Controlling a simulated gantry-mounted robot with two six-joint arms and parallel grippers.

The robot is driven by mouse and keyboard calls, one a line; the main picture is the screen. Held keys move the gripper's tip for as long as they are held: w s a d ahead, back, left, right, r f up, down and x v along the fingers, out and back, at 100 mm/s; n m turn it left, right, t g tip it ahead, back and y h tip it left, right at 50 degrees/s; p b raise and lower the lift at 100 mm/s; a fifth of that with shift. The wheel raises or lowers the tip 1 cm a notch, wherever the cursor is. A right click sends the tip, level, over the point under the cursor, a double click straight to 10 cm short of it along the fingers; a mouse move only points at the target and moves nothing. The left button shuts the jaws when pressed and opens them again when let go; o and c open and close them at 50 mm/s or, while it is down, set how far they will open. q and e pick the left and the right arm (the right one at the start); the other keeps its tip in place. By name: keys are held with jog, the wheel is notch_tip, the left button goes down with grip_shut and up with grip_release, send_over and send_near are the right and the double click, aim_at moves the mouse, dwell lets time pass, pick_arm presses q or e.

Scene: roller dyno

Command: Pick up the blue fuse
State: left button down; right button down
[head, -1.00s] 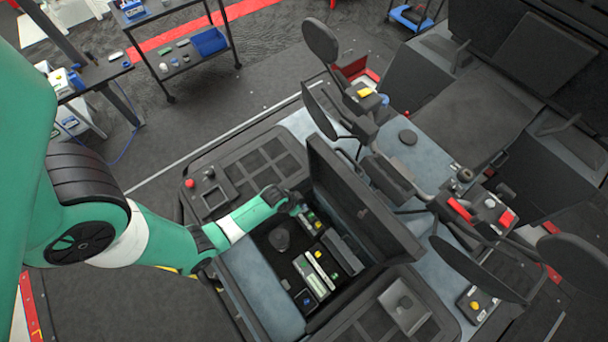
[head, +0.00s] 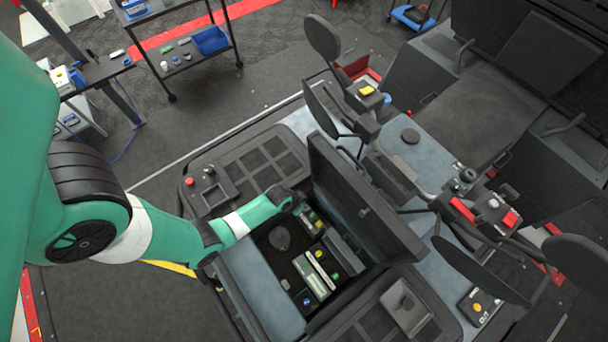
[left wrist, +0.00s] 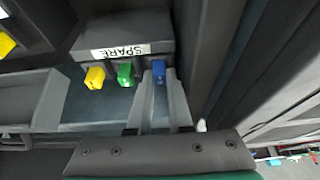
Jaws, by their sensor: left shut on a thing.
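The blue fuse (left wrist: 158,71) is in the left wrist view, at the right end of a row below the "SPARE" label. My left gripper (left wrist: 161,78) is shut on it, a finger on either side. A green fuse (left wrist: 125,74) and a yellow fuse (left wrist: 95,77) stand just left of it in the same row. In the head view my left gripper (head: 300,205) reaches into the open box at its far edge, and the blue fuse cannot be made out there. My right gripper is in neither current view.
The box's raised lid (head: 362,205) stands close to the right of my left gripper. The "SPARE" holder (left wrist: 120,38) sits behind the fuses. A dark round knob (head: 279,238) and a white-topped module (head: 314,274) are in the box.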

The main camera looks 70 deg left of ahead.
pick_arm(q)
notch_tip(320, 180, up, 3)
jog(key=shift+p, duration=0.7)
jog(key=s+d+r+p, duration=0.7)
jog(key=s+d+r, duration=0.1)
jog(key=s+r, duration=0.2)
jog(key=shift+s+d, duration=0.4)
jog(key=shift+s, duration=0.05)
